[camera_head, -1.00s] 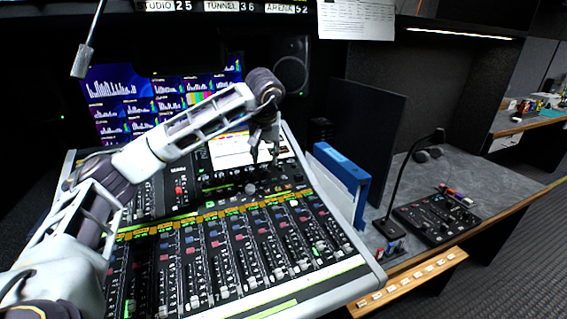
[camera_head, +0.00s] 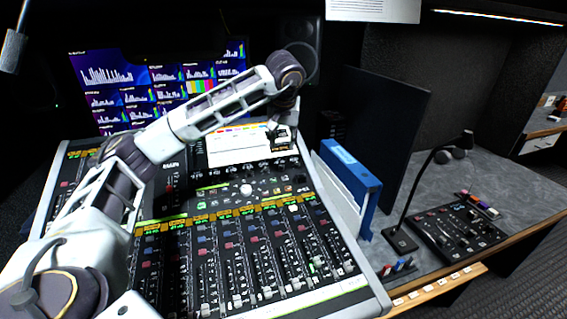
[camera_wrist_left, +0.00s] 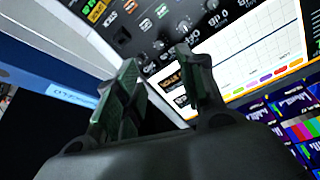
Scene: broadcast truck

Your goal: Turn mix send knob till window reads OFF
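The mixing console (camera_head: 350,290) fills the middle of the head view, with a row of small knobs (camera_head: 250,169) below its bright screen (camera_head: 235,148). In the left wrist view, several knobs (camera_wrist_left: 158,44) with white labels line the panel beside the screen (camera_wrist_left: 262,50). I cannot tell which knob is the mix send knob. A small dark window with yellow text (camera_wrist_left: 172,78) shows between my fingers; its reading is not legible. My left gripper (camera_wrist_left: 160,78) is open and empty, its fingertips over the screen's edge near the knobs. In the head view, the left gripper (camera_head: 281,136) is above the console's upper right.
A blue binder (camera_head: 350,180) stands right of the console, beside a dark upright panel (camera_head: 380,130). A desk microphone (camera_head: 402,238) and a small control box (camera_head: 460,232) are farther right. Monitors (camera_head: 150,85) stand behind the console.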

